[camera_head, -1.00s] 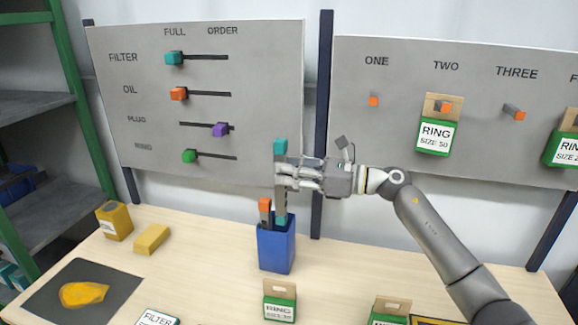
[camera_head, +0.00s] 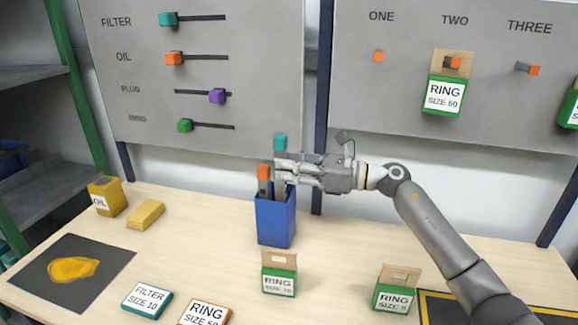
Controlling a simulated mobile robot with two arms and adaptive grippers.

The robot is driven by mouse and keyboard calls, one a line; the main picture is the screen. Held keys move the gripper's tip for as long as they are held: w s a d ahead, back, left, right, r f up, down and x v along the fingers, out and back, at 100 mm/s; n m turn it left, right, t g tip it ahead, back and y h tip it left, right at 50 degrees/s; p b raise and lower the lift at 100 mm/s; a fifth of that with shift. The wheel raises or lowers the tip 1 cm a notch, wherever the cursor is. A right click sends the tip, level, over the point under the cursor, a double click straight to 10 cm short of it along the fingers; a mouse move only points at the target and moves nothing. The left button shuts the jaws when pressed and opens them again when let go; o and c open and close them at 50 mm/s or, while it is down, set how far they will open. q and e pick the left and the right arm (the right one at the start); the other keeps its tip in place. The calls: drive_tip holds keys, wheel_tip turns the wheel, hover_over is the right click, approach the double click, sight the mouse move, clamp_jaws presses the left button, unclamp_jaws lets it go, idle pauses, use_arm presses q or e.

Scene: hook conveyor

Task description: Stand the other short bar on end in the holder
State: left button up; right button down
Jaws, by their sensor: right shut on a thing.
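The blue holder (camera_head: 275,222) stands upright on the table. A short grey bar with an orange end (camera_head: 264,172) stands in it at the left side. My right gripper (camera_head: 283,169) is shut on the other short bar, which has a teal top end (camera_head: 280,142) above the fingers. This bar is upright over the holder's right side, and its lower end is hidden inside the holder. The fingers are just above the holder's rim. My left gripper is out of view.
Ring boxes stand on the table in front, one (camera_head: 279,276) near the holder and one (camera_head: 395,290) under my right arm. A yellow oil box (camera_head: 107,197) and a yellow block (camera_head: 146,215) are at left. Slider and hook boards stand behind.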

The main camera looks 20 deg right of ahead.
drive_tip(key=shift+f, duration=0.4)
drive_tip(key=c, duration=1.2)
unclamp_jaws()
drive_tip(key=v, duration=1.2)
drive_tip(key=shift+r, duration=0.1)
